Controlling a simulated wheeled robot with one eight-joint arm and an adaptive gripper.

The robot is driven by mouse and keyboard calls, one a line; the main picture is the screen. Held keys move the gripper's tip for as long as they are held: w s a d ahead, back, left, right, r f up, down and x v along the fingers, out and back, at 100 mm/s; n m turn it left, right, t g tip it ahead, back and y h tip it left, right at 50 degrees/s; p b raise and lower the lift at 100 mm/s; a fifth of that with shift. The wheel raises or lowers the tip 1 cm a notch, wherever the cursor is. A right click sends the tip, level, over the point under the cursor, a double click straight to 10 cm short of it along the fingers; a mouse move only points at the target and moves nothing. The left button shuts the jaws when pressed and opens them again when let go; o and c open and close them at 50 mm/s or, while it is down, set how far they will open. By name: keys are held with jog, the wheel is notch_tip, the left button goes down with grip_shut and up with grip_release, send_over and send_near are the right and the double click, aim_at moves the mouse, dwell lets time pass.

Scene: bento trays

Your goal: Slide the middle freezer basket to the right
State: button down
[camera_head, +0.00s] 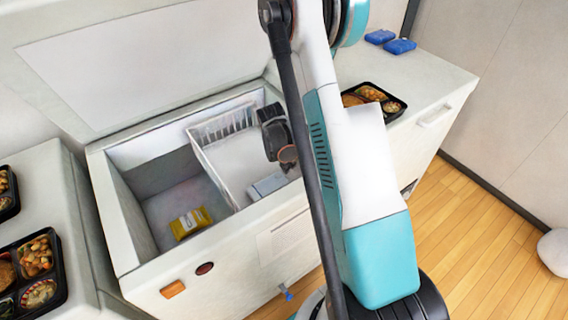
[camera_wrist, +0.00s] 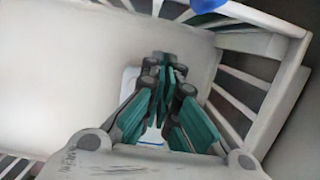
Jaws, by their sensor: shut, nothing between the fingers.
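A white basket (camera_head: 203,160) with slatted walls sits inside the open chest freezer (camera_head: 120,215), right of the freezer's open left section. My arm hides the basket's right side and whatever lies beyond it. In the wrist view, the basket's slatted rim (camera_wrist: 262,18) runs along the top and right. My gripper (camera_wrist: 165,75) is shut and empty, with its fingers over the basket's inside, left of the slatted wall on the right. In the head view, the dark gripper (camera_head: 275,135) shows over the basket; contact with a wall cannot be told.
A pale package (camera_head: 267,184) lies in the basket. A yellow package (camera_head: 190,223) lies on the freezer floor at left. The freezer lid (camera_head: 150,60) stands open behind. Bento trays (camera_head: 62,290) stand on the left counter, another (camera_head: 393,108) on the right counter beside blue packs (camera_head: 400,46).

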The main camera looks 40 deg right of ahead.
aim_at(306, 155)
jog(key=shift+s+d+r+b, duration=0.15)
jog(key=shift+d+b, duration=0.25)
jog(key=shift+d, duration=1.2)
jog(key=d, duration=0.4)
jog(key=shift+d, duration=0.35)
jog(key=shift+a, duration=0.1)
